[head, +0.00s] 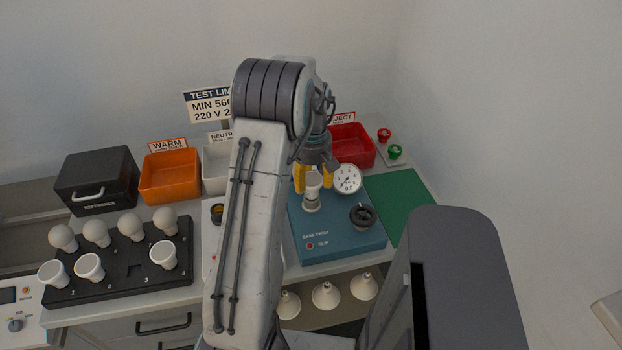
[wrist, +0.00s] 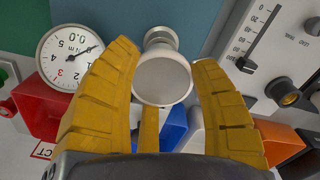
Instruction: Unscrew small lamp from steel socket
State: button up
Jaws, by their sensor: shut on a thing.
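The small lamp (wrist: 162,82) has a round, pale flat face and sits between my yellow fingers. It also shows in the head view (head: 313,181), partly covered by the fingers. My gripper (head: 313,177) points down over the blue test box (head: 342,236) and is shut on the lamp, with a finger at each side in the wrist view (wrist: 165,62). The steel socket (wrist: 160,36) shows just beyond the lamp, and in the head view it stands on the blue box under the lamp (head: 311,203). I cannot tell how far the lamp is threaded in.
A dial gauge (head: 347,179) and black knob (head: 363,215) stand close right of the socket. Red (head: 351,145), white (head: 216,170) and orange (head: 170,178) bins line the back. A black rack (head: 125,262) holds several lamps at left. A green mat (head: 398,201) is bare.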

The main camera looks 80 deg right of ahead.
jog(key=n, duration=0.3)
jog(key=shift+s+d+n, duration=0.1)
jog(key=shift+s+n, duration=0.05)
jog(key=shift+n, duration=0.15)
jog(key=n, duration=0.9)
jog(key=shift+r, duration=0.1)
jog(key=n, duration=0.3)
jog(key=shift+d+n, duration=0.1)
jog(key=shift+n, duration=0.3)
jog(key=o, duration=1)
jog(key=shift+s+d, duration=0.1)
jog(key=shift+s, duration=0.05)
